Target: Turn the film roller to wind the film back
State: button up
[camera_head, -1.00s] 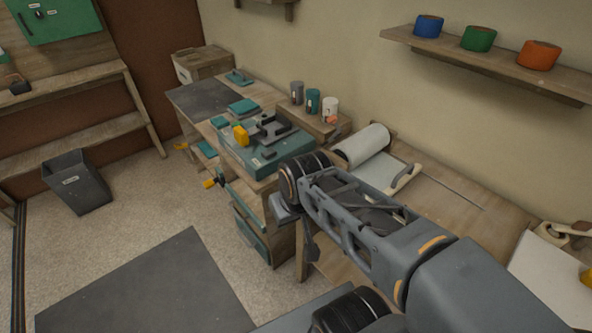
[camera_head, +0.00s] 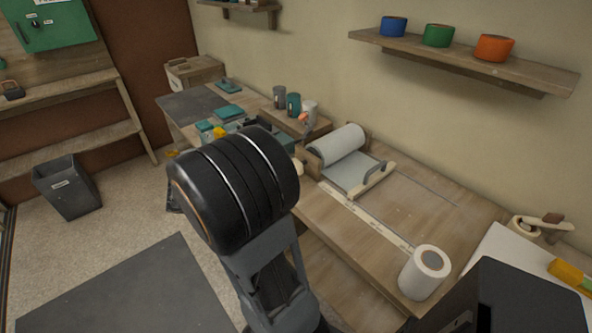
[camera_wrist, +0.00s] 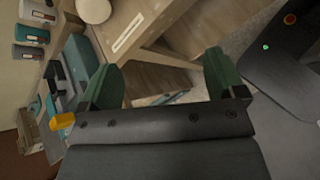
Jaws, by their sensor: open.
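The film roller (camera_head: 341,144) is a pale roll lying in a wooden holder at the back of the bench. A grey-white sheet of film (camera_head: 350,174) runs from it toward a wooden bar with a raised handle (camera_head: 375,176). A cream round knob (camera_head: 297,167) shows at the roller's near end, partly behind my arm. A cream round piece, likely this knob, shows at the top of the wrist view (camera_wrist: 93,10). My gripper (camera_wrist: 163,80) is open, its green fingers wide apart with nothing between them. In the head view my arm hides it.
A white roll (camera_head: 424,272) stands near the bench's front edge, with a pale ruled strip (camera_head: 365,215) behind it. Teal tools (camera_head: 227,112) and several cups (camera_head: 294,104) sit farther left. A shelf (camera_head: 461,63) holds tape rolls above. The bench between film and white roll is mostly clear.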

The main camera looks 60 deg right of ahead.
aim_at(299, 164)
jog(key=w+d+f+n+g+h+b, duration=0.1)
jog(key=w+d+f+n+h, duration=0.1)
jog(key=d+n+h, duration=0.3)
jog(key=w+d+f+n+h+b, duration=0.1)
jog(key=w+d+f+n+h, duration=0.1)
jog(key=d, duration=0.4)
jog(key=p+x, duration=0.1)
jog(key=x, duration=1.2)
jog(key=shift+s+d+r, duration=0.1)
jog(key=shift+d+r, duration=0.05)
jog(key=shift+d, duration=0.1)
jog(key=shift+c, duration=0.5)
jog(key=c, duration=0.8)
